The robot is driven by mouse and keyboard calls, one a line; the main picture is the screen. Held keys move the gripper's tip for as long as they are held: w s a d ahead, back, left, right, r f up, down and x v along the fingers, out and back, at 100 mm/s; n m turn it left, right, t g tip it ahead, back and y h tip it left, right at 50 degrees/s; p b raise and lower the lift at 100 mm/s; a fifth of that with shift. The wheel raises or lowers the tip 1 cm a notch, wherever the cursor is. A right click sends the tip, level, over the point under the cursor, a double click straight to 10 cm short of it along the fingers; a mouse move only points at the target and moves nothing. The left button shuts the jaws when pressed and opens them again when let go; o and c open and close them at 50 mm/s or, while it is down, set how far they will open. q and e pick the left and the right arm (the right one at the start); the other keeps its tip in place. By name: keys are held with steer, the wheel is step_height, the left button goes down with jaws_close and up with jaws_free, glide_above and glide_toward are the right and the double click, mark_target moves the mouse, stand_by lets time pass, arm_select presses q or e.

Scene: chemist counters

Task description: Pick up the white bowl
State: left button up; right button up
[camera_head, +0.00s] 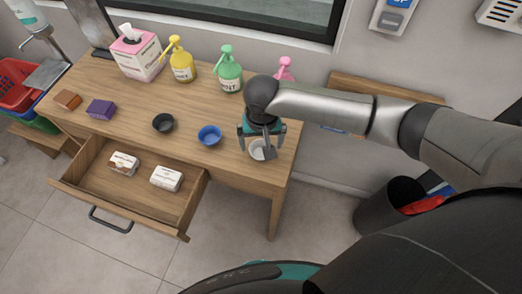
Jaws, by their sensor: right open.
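The white bowl (256,152) sits near the right end of the wooden desk, partly hidden by my right gripper. My right gripper (261,148) points down over the bowl, with its fingers at the bowl. It is open. Whether the fingers touch the bowl's rim cannot be told. My left gripper is not in view.
A blue bowl (209,135) and a black bowl (163,123) stand left of the white one. Pump bottles in yellow (181,62), green (229,72) and pink (284,70) stand behind. An open drawer (135,197) holding two small boxes juts out in front.

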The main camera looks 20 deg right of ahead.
mark_target(261, 152)
steer(key=shift+w+f, duration=0.2)
steer(key=shift+f, duration=1.35)
steer(key=c, duration=1.2)
